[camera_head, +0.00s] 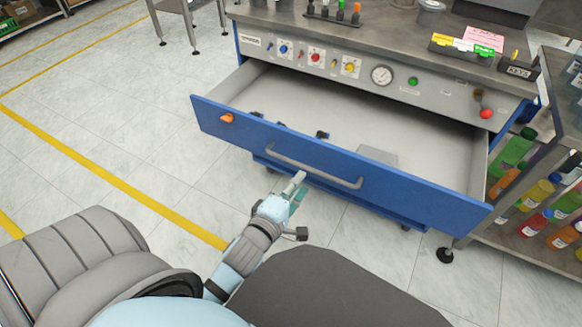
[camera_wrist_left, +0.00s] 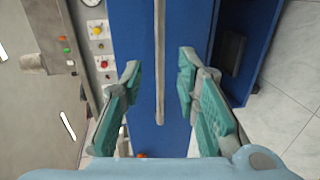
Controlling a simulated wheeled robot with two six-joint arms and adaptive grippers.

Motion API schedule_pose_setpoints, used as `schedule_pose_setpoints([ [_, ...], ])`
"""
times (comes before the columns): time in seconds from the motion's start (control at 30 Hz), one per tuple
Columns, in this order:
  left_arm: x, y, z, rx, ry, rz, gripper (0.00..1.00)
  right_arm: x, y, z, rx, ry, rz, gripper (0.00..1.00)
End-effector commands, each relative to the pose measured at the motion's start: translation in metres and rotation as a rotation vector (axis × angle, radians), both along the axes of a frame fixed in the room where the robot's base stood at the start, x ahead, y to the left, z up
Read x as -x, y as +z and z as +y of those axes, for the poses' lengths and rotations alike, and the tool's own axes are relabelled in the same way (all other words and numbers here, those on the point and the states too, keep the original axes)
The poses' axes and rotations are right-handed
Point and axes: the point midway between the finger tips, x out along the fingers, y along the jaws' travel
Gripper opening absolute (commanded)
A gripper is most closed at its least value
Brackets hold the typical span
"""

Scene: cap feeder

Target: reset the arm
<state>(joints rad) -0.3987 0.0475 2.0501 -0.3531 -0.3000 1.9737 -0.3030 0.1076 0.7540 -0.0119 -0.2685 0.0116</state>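My left gripper (camera_head: 297,186) is in front of the blue drawer (camera_head: 419,200), close to its grey bar handle (camera_head: 315,168). In the left wrist view the two teal-padded fingers (camera_wrist_left: 161,68) are spread apart. The handle (camera_wrist_left: 159,75) runs through the gap between them in that picture, with space on both sides, so the gripper is open and not closed on it. The drawer is pulled out from the workbench. My right gripper is not in view.
The bench's control panel (camera_head: 345,68) has knobs, a gauge (camera_head: 382,75) and a red-tipped lever (camera_head: 486,113). A shelf with coloured bottles (camera_head: 541,193) stands at the right. An orange piece (camera_head: 227,118) is on the drawer front. Open tiled floor lies at the left.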

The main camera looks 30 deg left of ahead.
Motion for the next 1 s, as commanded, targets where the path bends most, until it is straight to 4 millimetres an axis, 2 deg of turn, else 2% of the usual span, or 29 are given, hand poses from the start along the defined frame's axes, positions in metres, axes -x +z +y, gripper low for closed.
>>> schedule_pose_setpoints([
  [0.1,0.027,0.004,-0.002,0.000,0.001,0.003,0.29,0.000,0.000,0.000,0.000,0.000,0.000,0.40],
  [0.23,0.041,0.008,-0.004,-0.001,0.000,0.000,0.29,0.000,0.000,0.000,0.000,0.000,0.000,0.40],
  [0.73,0.042,0.009,-0.004,-0.002,0.000,0.000,0.29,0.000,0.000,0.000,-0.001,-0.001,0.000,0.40],
  [0.87,0.042,0.009,-0.004,-0.147,-0.030,0.014,0.29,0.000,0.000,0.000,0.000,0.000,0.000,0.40],
  [0.9,0.043,0.002,-0.005,-0.253,-0.056,0.038,0.29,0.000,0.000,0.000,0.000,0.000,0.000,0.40],
  [0.93,0.045,-0.015,-0.005,-0.350,-0.085,0.085,0.29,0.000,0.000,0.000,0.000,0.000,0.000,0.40],
  [0.97,0.051,-0.040,-0.005,-0.458,-0.127,0.151,0.29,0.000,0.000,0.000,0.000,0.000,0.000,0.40],
  [1.0,0.062,-0.080,-0.005,-0.599,-0.196,0.249,0.29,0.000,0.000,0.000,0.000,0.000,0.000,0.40],
])
